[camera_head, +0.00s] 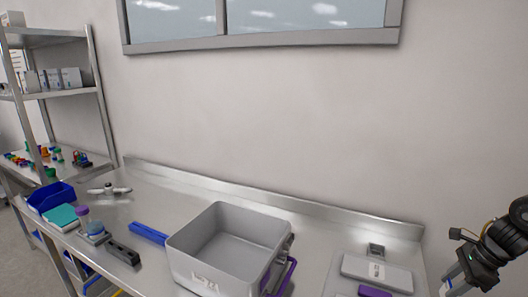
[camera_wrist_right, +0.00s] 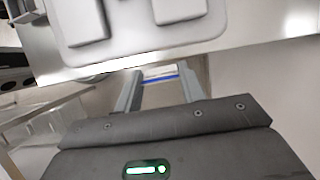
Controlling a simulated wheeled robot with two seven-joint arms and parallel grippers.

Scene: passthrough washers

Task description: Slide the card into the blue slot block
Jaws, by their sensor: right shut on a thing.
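The blue slot block (camera_head: 149,233) appears to be the long blue bar lying on the steel table, left of the grey bin. Its slot is too small to make out. My right gripper (camera_head: 452,287) is at the far right, beyond the table's right end and far from the block. In the right wrist view, my right gripper (camera_wrist_right: 158,84) is shut on the card (camera_wrist_right: 159,71), a thin pale piece with a blue stripe between the fingertips. My left gripper is not in view.
A deep grey bin (camera_head: 184,260) with purple handles stands mid-table. A pale tray (camera_head: 343,282) with flat items lies at the right. A dark bar (camera_head: 122,252), a teal box (camera_head: 62,217) and a blue bin (camera_head: 50,198) are at the left. A wall rises behind.

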